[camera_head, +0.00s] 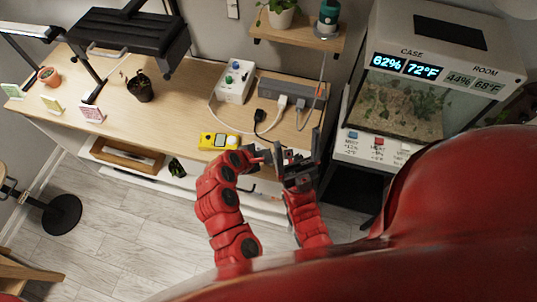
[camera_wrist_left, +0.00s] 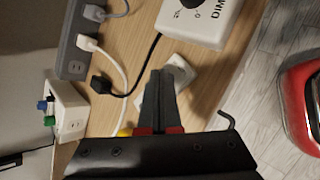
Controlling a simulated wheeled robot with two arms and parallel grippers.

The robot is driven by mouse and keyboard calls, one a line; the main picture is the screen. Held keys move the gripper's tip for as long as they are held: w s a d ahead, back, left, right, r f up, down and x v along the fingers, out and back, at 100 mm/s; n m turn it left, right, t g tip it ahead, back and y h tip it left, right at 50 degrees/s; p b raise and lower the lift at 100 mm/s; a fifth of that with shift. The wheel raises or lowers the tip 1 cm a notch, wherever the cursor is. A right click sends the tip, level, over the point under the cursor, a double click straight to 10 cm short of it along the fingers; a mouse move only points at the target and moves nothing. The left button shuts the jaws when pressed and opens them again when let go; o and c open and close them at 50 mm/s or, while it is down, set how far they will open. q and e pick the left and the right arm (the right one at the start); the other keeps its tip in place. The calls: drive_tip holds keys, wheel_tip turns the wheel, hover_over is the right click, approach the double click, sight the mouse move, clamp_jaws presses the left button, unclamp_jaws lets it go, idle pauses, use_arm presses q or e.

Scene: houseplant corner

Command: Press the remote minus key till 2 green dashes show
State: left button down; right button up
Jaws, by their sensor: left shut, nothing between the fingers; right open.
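A small pale flat object (camera_wrist_left: 183,70), which looks like the remote, lies on the wooden bench top in the left wrist view. My left gripper's fingers cover part of it, and its keys cannot be read. My left gripper (camera_head: 263,157) is shut and empty. In the left wrist view its fingertips (camera_wrist_left: 160,74) point at the pale object's near side; whether they touch it I cannot tell. My right gripper (camera_head: 299,155) is open and empty, close to the right of the left one. No green dashes can be made out in either view.
A yellow device (camera_head: 213,141) lies left of my left gripper. A white dial box (camera_wrist_left: 198,20) stands beside the pale object. Behind are a power strip (camera_head: 292,92) with plugs and cables and a white box with coloured buttons (camera_head: 235,82). A terrarium (camera_head: 400,105) stands right.

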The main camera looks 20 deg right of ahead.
use_arm(q)
drive_tip(key=shift+r+p, duration=0.7)
wheel_tip(320, 180, up, 5)
drive_tip(key=p, duration=0.4)
drive_tip(key=shift+p, duration=0.3)
idle(0.5)
